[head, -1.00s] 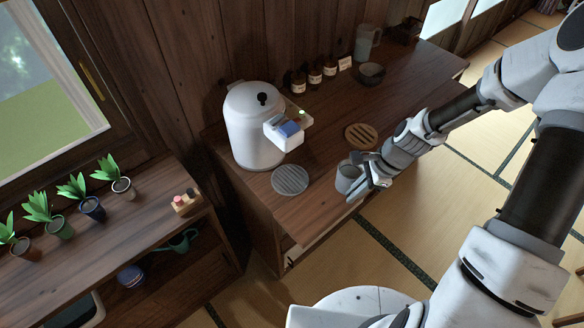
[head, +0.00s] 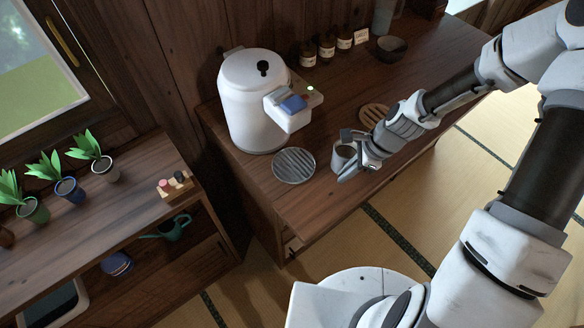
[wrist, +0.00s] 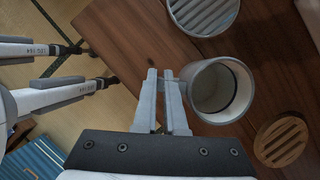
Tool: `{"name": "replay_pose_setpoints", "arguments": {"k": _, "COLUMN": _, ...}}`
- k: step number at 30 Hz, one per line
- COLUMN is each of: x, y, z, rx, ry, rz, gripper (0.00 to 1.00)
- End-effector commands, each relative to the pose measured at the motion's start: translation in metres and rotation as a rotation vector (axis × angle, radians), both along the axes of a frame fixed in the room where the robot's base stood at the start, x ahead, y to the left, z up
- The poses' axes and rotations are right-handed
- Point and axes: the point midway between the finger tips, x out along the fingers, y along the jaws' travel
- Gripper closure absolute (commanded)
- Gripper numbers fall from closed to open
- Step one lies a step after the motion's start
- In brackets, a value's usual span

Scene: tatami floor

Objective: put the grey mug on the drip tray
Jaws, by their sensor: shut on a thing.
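The grey mug (head: 342,158) is upright beside the drip tray, to its right in the head view. In the wrist view the mug (wrist: 221,92) shows its open, empty-looking mouth. My gripper (head: 354,155) is shut on the mug's handle; in the wrist view the fingers (wrist: 165,78) close on it at the mug's left side. The drip tray (head: 294,165), a round grey slatted disc, lies on the wooden counter in front of the white machine. It also shows at the top of the wrist view (wrist: 203,12). I cannot tell whether the mug touches the counter.
The white machine (head: 253,105) stands behind the tray, its spout unit (head: 288,108) jutting toward it. A round wooden slatted coaster (head: 374,115) lies behind my gripper. Brown bottles (head: 326,47) and a dark bowl (head: 391,48) stand farther back. The counter's front edge is close.

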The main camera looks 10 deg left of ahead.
Motion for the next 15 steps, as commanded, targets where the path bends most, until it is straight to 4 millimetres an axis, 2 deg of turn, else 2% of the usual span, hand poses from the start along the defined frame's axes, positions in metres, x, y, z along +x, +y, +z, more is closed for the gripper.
{"name": "replay_pose_setpoints", "arguments": {"k": 1, "x": -0.002, "y": 0.016, "z": 0.001, "rx": 0.001, "ry": -0.002, "rz": 0.009, "gripper": 1.0}}
{"name": "replay_pose_setpoints", "arguments": {"k": 3, "x": -0.003, "y": 0.034, "z": 0.001, "rx": 0.0, "ry": -0.002, "rz": 0.009, "gripper": 1.0}}
{"name": "replay_pose_setpoints", "arguments": {"k": 9, "x": -0.006, "y": 0.079, "z": 0.001, "rx": 0.0, "ry": -0.004, "rz": 0.007, "gripper": 1.0}}
{"name": "replay_pose_setpoints", "arguments": {"k": 15, "x": -0.007, "y": 0.098, "z": 0.001, "rx": -0.001, "ry": -0.002, "rz": 0.001, "gripper": 1.0}}
